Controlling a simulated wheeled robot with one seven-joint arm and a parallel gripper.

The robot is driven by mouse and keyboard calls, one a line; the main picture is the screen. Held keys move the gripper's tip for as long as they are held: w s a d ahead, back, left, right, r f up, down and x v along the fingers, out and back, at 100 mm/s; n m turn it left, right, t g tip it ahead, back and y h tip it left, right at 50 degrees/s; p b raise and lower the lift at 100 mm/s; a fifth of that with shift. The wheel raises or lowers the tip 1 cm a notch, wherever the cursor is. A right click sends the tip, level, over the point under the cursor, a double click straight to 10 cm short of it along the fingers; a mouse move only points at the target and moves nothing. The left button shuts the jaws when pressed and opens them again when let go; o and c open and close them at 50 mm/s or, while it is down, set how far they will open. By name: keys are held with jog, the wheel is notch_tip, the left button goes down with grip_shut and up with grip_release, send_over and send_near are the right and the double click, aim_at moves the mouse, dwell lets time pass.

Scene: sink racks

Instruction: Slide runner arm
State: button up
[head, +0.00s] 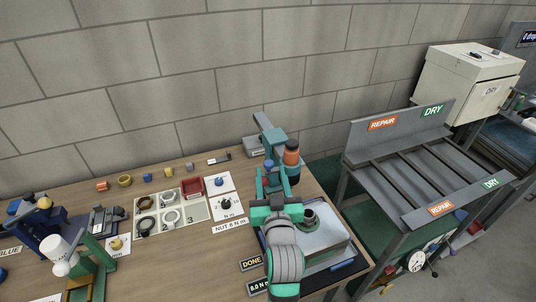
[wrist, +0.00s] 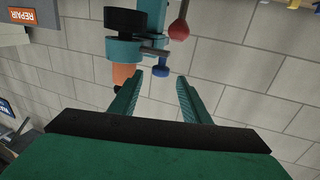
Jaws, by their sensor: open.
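The runner (head: 291,155), with a black body and an orange section, hangs on a teal arm and column (head: 272,140) at the bench's back right. In the wrist view the runner (wrist: 124,45) is above the left finger, beside its teal column (wrist: 148,20). A red ball knob (wrist: 179,29) on a thin rod and a small blue knob (wrist: 161,70) show there. My gripper (wrist: 161,78) is open and empty, its fingertips pointing toward the blue knob. I cannot tell whether they touch it. In the head view my gripper (head: 275,190) is just in front of the runner stand and partly hides it.
A grey fixture (head: 325,240) on a dark tray lies right of my arm. Left are a sectioned parts tray (head: 185,218), a red bin (head: 191,188) and small parts. A slatted REPAIR/DRY rack (head: 420,175) stands right. A block wall is behind.

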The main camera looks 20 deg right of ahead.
jog(key=x, duration=0.9)
jog(key=shift+w+d, duration=0.15)
jog(key=shift+w, duration=0.1)
grip_shut()
